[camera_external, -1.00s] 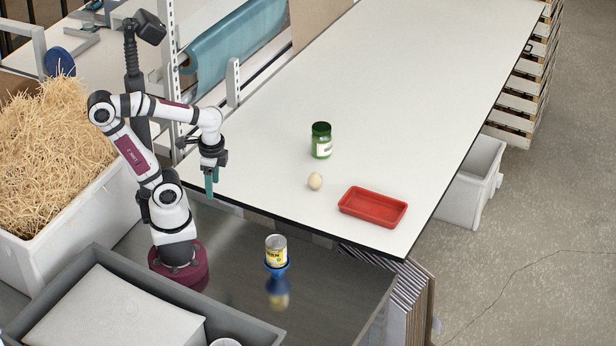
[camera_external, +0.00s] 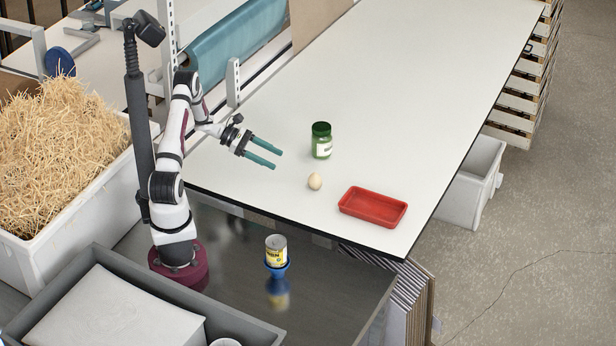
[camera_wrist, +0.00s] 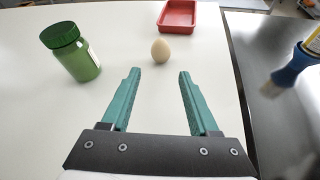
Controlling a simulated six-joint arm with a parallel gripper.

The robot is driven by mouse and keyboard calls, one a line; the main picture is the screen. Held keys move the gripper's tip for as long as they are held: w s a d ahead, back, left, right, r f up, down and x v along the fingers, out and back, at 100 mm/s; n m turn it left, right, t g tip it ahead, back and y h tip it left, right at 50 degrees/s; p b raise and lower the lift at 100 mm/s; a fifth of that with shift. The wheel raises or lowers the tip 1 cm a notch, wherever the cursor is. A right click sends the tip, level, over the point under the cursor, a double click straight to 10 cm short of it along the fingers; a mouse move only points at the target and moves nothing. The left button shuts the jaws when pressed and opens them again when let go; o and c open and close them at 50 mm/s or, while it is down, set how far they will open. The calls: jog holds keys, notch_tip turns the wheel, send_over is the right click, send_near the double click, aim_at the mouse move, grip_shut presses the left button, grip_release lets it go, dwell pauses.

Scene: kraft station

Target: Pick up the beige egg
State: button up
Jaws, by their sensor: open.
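The beige egg (camera_external: 315,181) rests on the white tabletop, between the green jar and the red tray. In the wrist view the egg (camera_wrist: 160,50) lies beyond the fingertips, roughly centred between them. My gripper (camera_external: 279,160) is open and empty, with its teal fingers pointing toward the egg from the left, apart from it. In the wrist view my gripper (camera_wrist: 158,72) shows a wide gap between its fingers. The egg is fully visible in both views.
A green jar (camera_external: 321,142) stands behind the egg, and left of it in the wrist view (camera_wrist: 72,52). A red tray (camera_external: 372,207) lies to its right. A can (camera_external: 276,250) on a blue stand is on the lower metal surface. The table behind is clear.

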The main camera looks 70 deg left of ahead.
aim_at(315, 182)
jog(key=x, duration=1.5)
jog(key=shift+f, duration=0.45)
jog(key=c, duration=0.6)
